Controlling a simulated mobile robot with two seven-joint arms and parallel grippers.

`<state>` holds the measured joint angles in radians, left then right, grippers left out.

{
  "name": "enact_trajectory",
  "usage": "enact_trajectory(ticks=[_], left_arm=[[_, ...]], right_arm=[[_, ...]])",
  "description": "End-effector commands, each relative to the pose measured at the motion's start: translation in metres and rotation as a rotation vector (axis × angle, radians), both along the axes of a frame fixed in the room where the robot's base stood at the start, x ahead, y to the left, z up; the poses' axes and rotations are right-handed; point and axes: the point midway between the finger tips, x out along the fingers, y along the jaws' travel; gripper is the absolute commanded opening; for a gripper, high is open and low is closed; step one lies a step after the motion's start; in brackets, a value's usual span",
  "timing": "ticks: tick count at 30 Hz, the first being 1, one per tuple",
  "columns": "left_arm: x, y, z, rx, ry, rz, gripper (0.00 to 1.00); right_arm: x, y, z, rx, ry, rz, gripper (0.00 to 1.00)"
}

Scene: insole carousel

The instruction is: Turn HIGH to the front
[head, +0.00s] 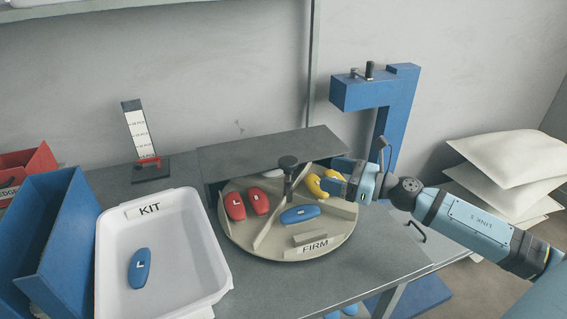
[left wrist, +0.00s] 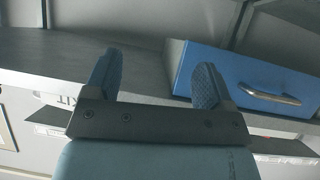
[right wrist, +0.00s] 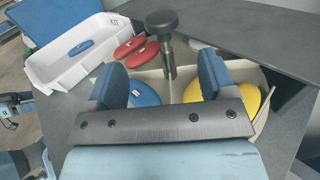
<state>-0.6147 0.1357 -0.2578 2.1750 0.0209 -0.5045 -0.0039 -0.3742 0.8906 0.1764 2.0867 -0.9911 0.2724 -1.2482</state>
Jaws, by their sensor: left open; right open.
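The round beige carousel (head: 285,244) stands on the table with dividers splitting it into compartments. Its front compartment bears the label FIRM (head: 315,247) and holds a blue insole (head: 300,214). Two red insoles (head: 235,206) lie in the left compartment. Yellow insoles (head: 318,187) lie at the right, partly hidden by my right gripper (head: 340,186). No HIGH label is visible. A dark knob (head: 288,162) tops the central post; it also shows in the right wrist view (right wrist: 162,22). My right gripper is open at the carousel's right side. My left gripper (left wrist: 155,85) is open, away from the carousel.
A white KIT tray (head: 160,300) with one blue insole (head: 139,268) stands left of the carousel. A grey cover (head: 270,148) overhangs the carousel's back. A blue post (head: 395,110) stands behind my right arm. Blue and red bins are at the far left.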

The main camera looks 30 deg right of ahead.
Motion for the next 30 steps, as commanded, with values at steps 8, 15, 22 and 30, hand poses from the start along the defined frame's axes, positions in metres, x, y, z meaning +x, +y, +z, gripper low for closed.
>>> enact_trajectory(ticks=[8,15,22,30], left_arm=[[0.0,0.001,0.002,0.005,0.002,0.001,0.77],[0.0,0.003,0.004,0.013,0.006,0.002,0.77],[-0.002,0.004,0.001,0.022,0.02,0.003,0.77],[-0.002,0.005,0.001,0.024,0.025,0.005,0.77]], right_arm=[[0.035,0.021,0.002,0.0,-0.001,0.0,0.77],[0.063,0.038,0.003,0.002,-0.002,-0.001,0.77],[0.086,0.052,0.002,0.003,-0.001,-0.002,0.77],[0.1,0.061,0.001,0.002,0.0,-0.002,0.77]])
